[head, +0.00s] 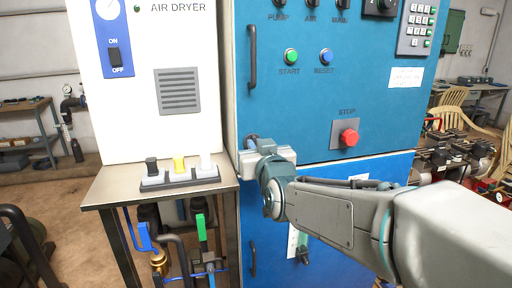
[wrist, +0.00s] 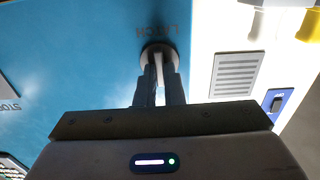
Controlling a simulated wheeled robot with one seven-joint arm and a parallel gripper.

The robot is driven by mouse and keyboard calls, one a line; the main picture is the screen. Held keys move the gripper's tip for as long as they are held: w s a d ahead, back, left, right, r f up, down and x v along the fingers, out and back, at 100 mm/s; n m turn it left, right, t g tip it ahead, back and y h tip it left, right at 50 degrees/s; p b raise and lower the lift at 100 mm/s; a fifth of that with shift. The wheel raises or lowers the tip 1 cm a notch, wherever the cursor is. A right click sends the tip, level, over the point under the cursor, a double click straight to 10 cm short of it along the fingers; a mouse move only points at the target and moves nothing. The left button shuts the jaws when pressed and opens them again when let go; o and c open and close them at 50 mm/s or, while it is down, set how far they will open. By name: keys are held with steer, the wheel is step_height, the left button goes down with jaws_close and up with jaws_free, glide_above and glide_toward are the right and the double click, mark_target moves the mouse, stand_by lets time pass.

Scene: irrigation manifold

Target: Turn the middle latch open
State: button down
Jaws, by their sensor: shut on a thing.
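The latch (wrist: 158,50) is a round dark base on the blue cabinet door, with a pale narrow handle standing out from it. The word LATCH shows upside down above it in the wrist view. My gripper (wrist: 160,82) has its two dark fingers on either side of the handle, shut on it. In the head view my gripper (head: 251,145) is at the left edge of the blue cabinet (head: 300,110), and it mostly hides the latch. How far the handle is turned is hard to tell.
A white air dryer (head: 140,120) stands left of the cabinet, behind a metal table (head: 105,190) with black, yellow and white rockers. A red stop button (head: 349,137) is above my arm. Door handles (head: 252,58) stick out along the cabinet's left side.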

steer(key=shift+f+n, duration=0.1)
steer(key=shift+n, duration=0.2)
steer(key=shift+a+f+n+b, duration=0.1)
steer(key=shift+a+n+b, duration=0.05)
steer(key=shift+n+b, duration=3.95)
steer(key=shift+a+f+n+b, duration=0.1)
steer(key=shift+n+b, duration=3.55)
steer(key=shift+n, duration=0.85)
steer(key=shift+r, duration=0.1)
steer(key=c, duration=1.5)
jaws_free()
steer(key=shift+c, duration=0.2)
steer(key=shift+s, duration=0.1)
